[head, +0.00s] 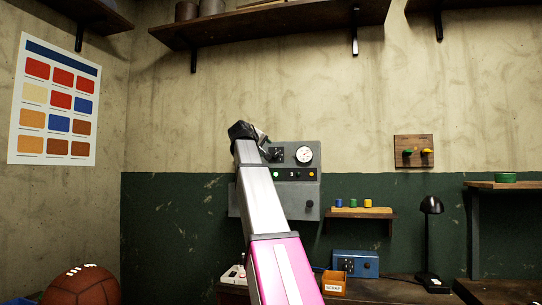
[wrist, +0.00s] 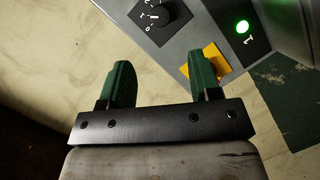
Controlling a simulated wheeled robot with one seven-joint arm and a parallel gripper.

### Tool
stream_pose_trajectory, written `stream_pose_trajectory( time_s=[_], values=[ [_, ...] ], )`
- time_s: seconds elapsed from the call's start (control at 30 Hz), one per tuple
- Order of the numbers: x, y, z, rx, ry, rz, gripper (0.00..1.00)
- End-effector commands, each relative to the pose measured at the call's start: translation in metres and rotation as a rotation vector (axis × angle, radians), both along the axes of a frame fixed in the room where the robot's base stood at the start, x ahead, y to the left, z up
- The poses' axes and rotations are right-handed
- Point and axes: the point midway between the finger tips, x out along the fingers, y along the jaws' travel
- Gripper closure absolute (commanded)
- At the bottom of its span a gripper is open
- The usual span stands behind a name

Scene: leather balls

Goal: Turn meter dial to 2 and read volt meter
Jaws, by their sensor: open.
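A grey meter panel (head: 312,197) hangs on the wall, partly hidden behind my arm. Its round white volt meter (head: 304,155) is at the upper right; the reading is too small to tell. The black dial (head: 277,154) is left of the meter. In the wrist view the dial (wrist: 156,13) shows beyond my fingers, cut by the top edge, with small numbers on its left side. Its white mark is short, and I cannot tell its setting for sure. My gripper (wrist: 158,62) is open and empty, its green fingers apart from the dial.
A lit green lamp (wrist: 243,26) marked 1 and a yellow square (wrist: 206,64) are right of the dial. Below the panel are a blue box (head: 355,263), an orange bin (head: 333,283) and a black lamp (head: 430,240). A small shelf (head: 362,213) juts out at right.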

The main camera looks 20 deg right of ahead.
Motion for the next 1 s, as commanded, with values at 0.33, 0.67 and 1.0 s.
stream_pose_trajectory(
  time_s=[0.33,0.67,1.0],
  values=[
    [0.035,-0.036,-0.010,-0.001,0.001,-0.002,0.43],
    [0.066,-0.069,-0.020,0.000,0.000,-0.001,0.43],
    [0.071,-0.075,-0.023,0.000,0.000,0.001,0.43]
  ],
)
